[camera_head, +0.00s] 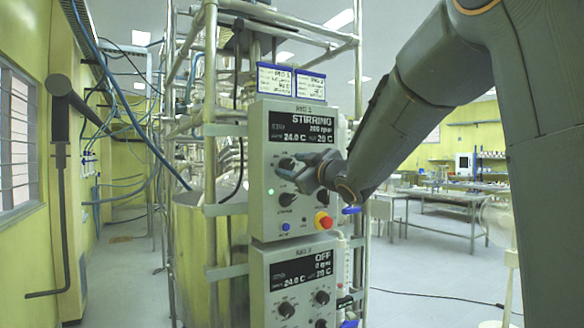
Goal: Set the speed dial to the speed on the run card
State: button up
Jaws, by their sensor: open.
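The upper grey control box (258,215) has a dark screen (305,138) reading STIRRING, about 200 rpm, with 24.0 C and 20 C below. Part of a black dial (287,163) shows on its face, with another black knob (287,199) under it. My gripper (301,165) is open in front of the panel, its fingertips at the right side of the upper dial. I cannot tell whether they touch it. The gripper hides part of the panel and the dial markings. Two blue-topped cards (275,81) (310,86) stand above the box; their small text is unreadable.
A lower box (262,280) reads OFF. A metal frame (210,130) surrounds the reactor.

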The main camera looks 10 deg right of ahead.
jog(key=b+v, duration=0.2)
jog(key=v, duration=0.5)
jog(key=shift+s, duration=0.25)
jog(key=shift+d+f, duration=0.1)
jog(key=s+d+f+m+g+h, duration=0.1)
jog(key=s+f+m+g+h, duration=0.15)
jog(key=f, duration=0.75)
jog(key=s+d+f+m+g+h, duration=0.1)
jog(key=s+f+m+g+h, duration=0.15)
jog(key=f, duration=0.75)
jog(key=s+d+f+m+g+h, duration=0.1)
jog(key=s+f+m+g+h, duration=0.15)
jog(key=f, duration=0.65)
jog(key=s+a+f+m+g+y, duration=0.1)
jog(key=s+f+g, duration=0.3)
jog(key=s+f, duration=0.4)
jog(key=s+a+f+m+g, duration=0.2)
jog(key=s+a+f+g, duration=0.2)
jog(key=s+f, duration=0.4)
jog(key=s+g, duration=0.1)
jog(key=s, duration=0.3)
jog(key=shift+s+a+f+y, duration=0.25)
jog(key=shift+s+f+y, duration=0.05)
jog(key=shift+f+y, duration=0.05)
